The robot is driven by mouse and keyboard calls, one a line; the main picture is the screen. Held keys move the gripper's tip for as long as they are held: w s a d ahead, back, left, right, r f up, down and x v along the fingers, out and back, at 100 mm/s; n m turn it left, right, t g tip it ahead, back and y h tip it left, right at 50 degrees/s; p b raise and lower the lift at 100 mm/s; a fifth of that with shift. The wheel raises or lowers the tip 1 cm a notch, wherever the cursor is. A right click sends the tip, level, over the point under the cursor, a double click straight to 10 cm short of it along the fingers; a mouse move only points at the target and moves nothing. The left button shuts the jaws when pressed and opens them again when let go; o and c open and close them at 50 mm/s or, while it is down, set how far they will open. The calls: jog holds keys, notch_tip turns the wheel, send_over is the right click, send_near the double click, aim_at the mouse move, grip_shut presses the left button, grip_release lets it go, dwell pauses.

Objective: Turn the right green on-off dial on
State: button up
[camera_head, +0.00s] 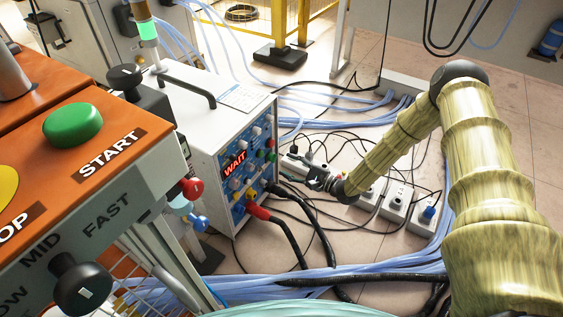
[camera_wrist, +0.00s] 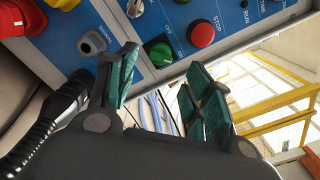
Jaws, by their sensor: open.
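The green on-off dial (camera_wrist: 160,52) sits on the blue control panel in the wrist view, with OFF lettering beside it. It shows small in the head view (camera_head: 270,157) near the panel's right edge. My gripper (camera_wrist: 165,72) is open, its two green-padded fingers spread with nothing between them. In the wrist view the dial appears just beyond the gap between the fingertips, nearer the left one, and I see no contact. In the head view my gripper (camera_head: 318,178) is right of the panel, near its right edge. The dial's exact setting is unclear.
A red button (camera_wrist: 201,33) is right of the dial in the wrist view. The white heater box (camera_head: 215,150) shows a red WAIT display (camera_head: 235,163). Thick black cables (camera_head: 290,240) leave its lower front. Power strips (camera_head: 397,203) lie behind my arm. An orange START console (camera_head: 80,150) stands at left.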

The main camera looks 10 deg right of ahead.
jog(key=v, duration=0.6)
dwell(0.4)
jog(key=s+a+f+n+g+h+p, duration=0.1)
jog(key=s+a+f+n+g+h, duration=0.3)
jog(key=s, duration=0.4)
jog(key=s+a+f+n+g+h+p, duration=0.15)
jog(key=s+a+f+n+h, duration=0.3)
jog(key=s, duration=0.45)
jog(key=s+d+r+n+g+h+p, duration=0.1)
jog(key=s+d+n+g+h, duration=0.25)
jog(key=s, duration=0.95)
jog(key=s+d+r+n+g+h, duration=0.1)
jog(key=s+d+n+g, duration=0.4)
jog(key=s, duration=0.8)
notch_tip(320, 180, up, 37)
jog(key=a+t+p, duration=0.1)
jog(key=a+p, duration=0.1)
jog(key=p, duration=3.5)
jog(key=shift+w+a+r+n+p, duration=0.15)
jog(key=shift+w+r+n+p, duration=0.05)
jog(key=shift+w+n+p, duration=0.2)
